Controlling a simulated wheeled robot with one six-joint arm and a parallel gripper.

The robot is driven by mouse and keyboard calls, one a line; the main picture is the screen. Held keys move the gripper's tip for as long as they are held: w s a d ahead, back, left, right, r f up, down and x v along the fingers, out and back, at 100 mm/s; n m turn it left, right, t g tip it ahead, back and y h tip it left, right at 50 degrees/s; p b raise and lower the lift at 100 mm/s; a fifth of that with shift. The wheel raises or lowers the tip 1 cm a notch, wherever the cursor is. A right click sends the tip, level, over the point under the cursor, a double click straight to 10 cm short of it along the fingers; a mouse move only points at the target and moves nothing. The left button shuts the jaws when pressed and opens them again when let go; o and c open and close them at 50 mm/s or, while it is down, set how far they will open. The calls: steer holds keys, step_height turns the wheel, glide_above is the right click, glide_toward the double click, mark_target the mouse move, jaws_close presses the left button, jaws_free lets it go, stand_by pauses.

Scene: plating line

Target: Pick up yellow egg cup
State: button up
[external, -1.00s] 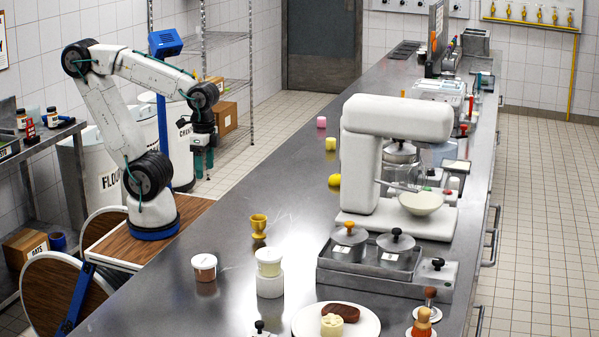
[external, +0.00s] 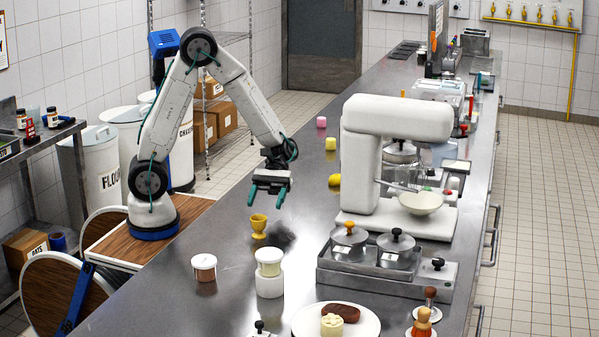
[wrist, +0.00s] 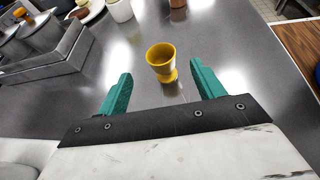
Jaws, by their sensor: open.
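The yellow egg cup (external: 258,226) stands upright on the steel counter (external: 222,237), left of the mixer. In the wrist view the egg cup (wrist: 162,62) is ahead of my gripper, between the lines of the two fingers and beyond their tips. My gripper (external: 266,199) is open and empty, above the counter and near the egg cup in the external view. Its two green fingers (wrist: 157,80) are spread wide in the wrist view. Nothing hides the egg cup.
The white mixer (external: 365,170) and a steel tray with lidded pots (external: 349,236) are to the right. A yellow lemon-like item (external: 335,180) lies farther back.

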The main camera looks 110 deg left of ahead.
mark_target(256, 224)
steer(key=x, duration=0.7)
steer(key=shift+d+f, duration=0.1)
steer(key=shift+d, duration=0.3)
steer(key=c, duration=1.1)
